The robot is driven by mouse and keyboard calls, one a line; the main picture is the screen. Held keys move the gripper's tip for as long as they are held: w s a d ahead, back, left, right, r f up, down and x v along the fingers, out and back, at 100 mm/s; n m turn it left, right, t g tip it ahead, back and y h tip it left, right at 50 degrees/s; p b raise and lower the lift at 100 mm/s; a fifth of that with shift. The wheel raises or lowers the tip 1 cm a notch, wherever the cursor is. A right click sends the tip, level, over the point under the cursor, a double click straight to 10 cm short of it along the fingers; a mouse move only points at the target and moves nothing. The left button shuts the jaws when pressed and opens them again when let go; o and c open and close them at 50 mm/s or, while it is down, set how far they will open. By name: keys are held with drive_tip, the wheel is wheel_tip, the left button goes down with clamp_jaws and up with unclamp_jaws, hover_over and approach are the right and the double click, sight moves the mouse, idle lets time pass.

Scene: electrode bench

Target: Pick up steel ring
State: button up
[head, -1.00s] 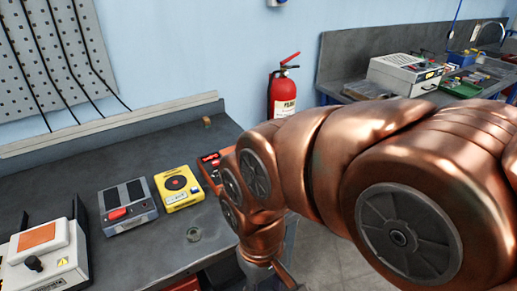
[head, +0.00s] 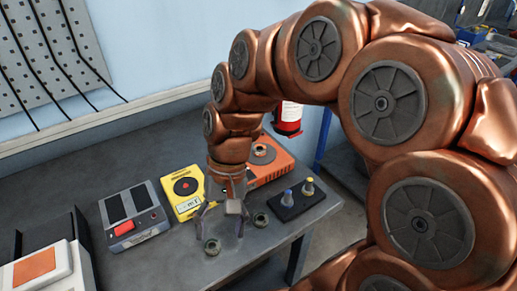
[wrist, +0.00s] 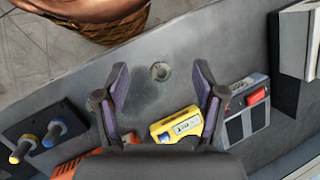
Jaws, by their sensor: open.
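The steel ring (head: 212,247) is a small dark grey-green ring lying flat near the front edge of the bench. In the wrist view the ring (wrist: 160,71) lies between the lines of my two fingers, close to fingertip level in the picture. My gripper (head: 221,222) points down over the bench with its fingers spread and nothing between them. In the wrist view my gripper (wrist: 161,82) is clearly open, one finger on each side of the ring. The exact height above the ring is hard to tell.
A yellow device (head: 186,190), a grey device with a red switch (head: 133,217) and an orange device (head: 272,158) stand behind the gripper. A black block with blue and yellow posts (head: 297,203) is at right. A small round piece (head: 261,219) sits beside the right finger.

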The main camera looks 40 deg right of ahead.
drive_tip(key=w+d+r+m+t+y, duration=0.15)
drive_tip(key=w+d+m+y, duration=0.3)
drive_tip(key=w, duration=0.45)
drive_tip(key=m+t+y+p, duration=0.1)
drive_tip(key=m+t+y, duration=0.3)
drive_tip(key=m, duration=0.6)
hover_over(256, 149)
drive_tip(key=s+a, duration=0.4)
drive_tip(key=shift+d+f+t+h, duration=0.25)
drive_tip(key=shift+f+t+h, duration=0.2)
drive_tip(key=shift+f+h, duration=0.15)
drive_tip(key=d+f+m+t, duration=0.1)
drive_tip(key=d+m, duration=0.1)
drive_tip(key=d, duration=0.1)
drive_tip(key=d+f+m+t, duration=0.1)
drive_tip(key=d, duration=0.3)
drive_tip(key=s+d+f+m+t, duration=0.1)
drive_tip(key=d+m, duration=0.1)
drive_tip(key=d, duration=0.2)
drive_tip(key=shift+s+f+m, duration=0.1)
drive_tip(key=shift+f+m, duration=0.25)
drive_tip(key=shift+w+d+p+x, duration=0.15)
drive_tip(key=shift+p+x, duration=0.6)
drive_tip(key=shift+x, duration=1.15)
drive_tip(key=shift+w+d+p+x, duration=0.1)
drive_tip(key=shift+p+x, duration=0.65)
drive_tip(key=shift+x, duration=1.15)
drive_tip(key=shift+c, duration=0.4)
clamp_jaws()
